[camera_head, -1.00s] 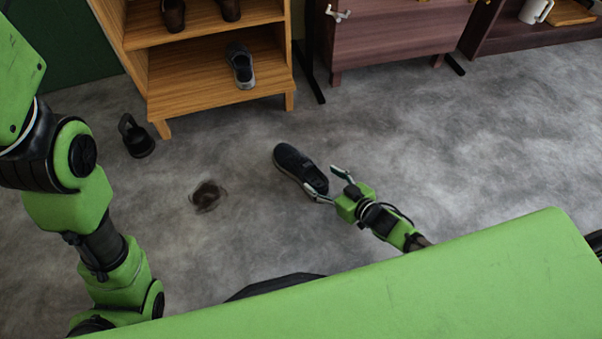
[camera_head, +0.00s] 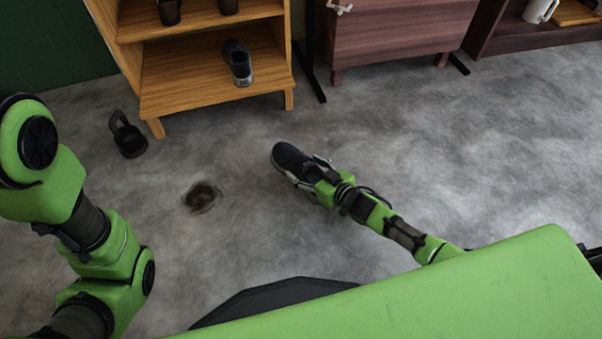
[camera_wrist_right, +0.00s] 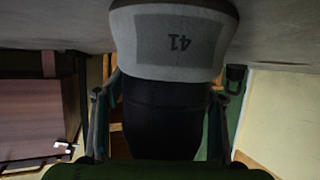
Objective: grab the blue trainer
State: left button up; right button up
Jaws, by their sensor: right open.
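The blue trainer (camera_head: 289,158), dark with a lighter sole, lies on the grey floor in front of the wooden shelf. My right gripper (camera_head: 308,172) is open, with its fingers on either side of the trainer's near end. In the right wrist view the trainer's dark upper (camera_wrist_right: 160,115) lies between the two fingers, and its grey sole (camera_wrist_right: 172,38) shows "41" upside down. I cannot tell whether the fingers touch it. My left arm is at the left of the head view; its gripper is out of sight.
A wooden shelf (camera_head: 215,98) holds another dark shoe (camera_head: 237,63) on its lower board. A black kettlebell (camera_head: 128,137) stands on the floor beside it. A dark round patch (camera_head: 202,197) marks the floor. A reddish-brown cabinet (camera_head: 395,40) stands behind. The floor at right is clear.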

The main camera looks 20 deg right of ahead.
jog(key=c, duration=1.4)
jog(key=shift+o, duration=0.2)
jog(key=shift+a, duration=0.1)
jog(key=shift+r, duration=0.15)
